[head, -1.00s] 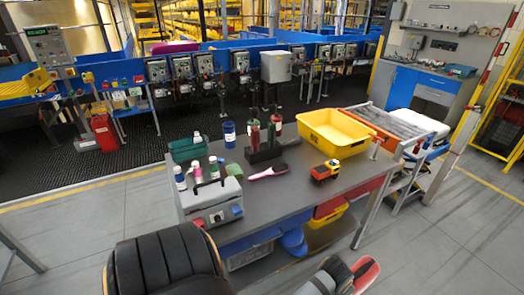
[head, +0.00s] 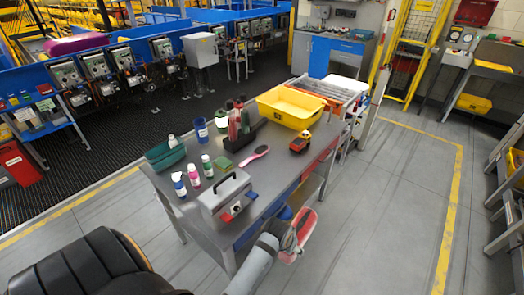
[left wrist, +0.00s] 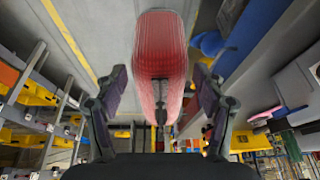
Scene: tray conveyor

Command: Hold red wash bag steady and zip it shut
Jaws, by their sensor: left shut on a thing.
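The red wash bag (head: 305,229) hangs in front of the table's near right edge in the head view, with a pale edge along it. My left gripper (head: 289,242) is at its near left side and shut on it. In the left wrist view the red bag (left wrist: 160,55) stands lengthwise between the two dark fingers of my left gripper (left wrist: 160,92). A small dark part, perhaps the zip pull, shows at the bag's near end (left wrist: 160,115). Whether the zip is open or shut cannot be told. My right gripper is not in view.
A grey table (head: 278,185) holds a grey toolbox (head: 226,194), several bottles, a pink brush (head: 255,156), a toy truck (head: 300,142) and a yellow bin (head: 291,106). Its near right edge is close behind the bag. The floor to the right (head: 385,220) is clear.

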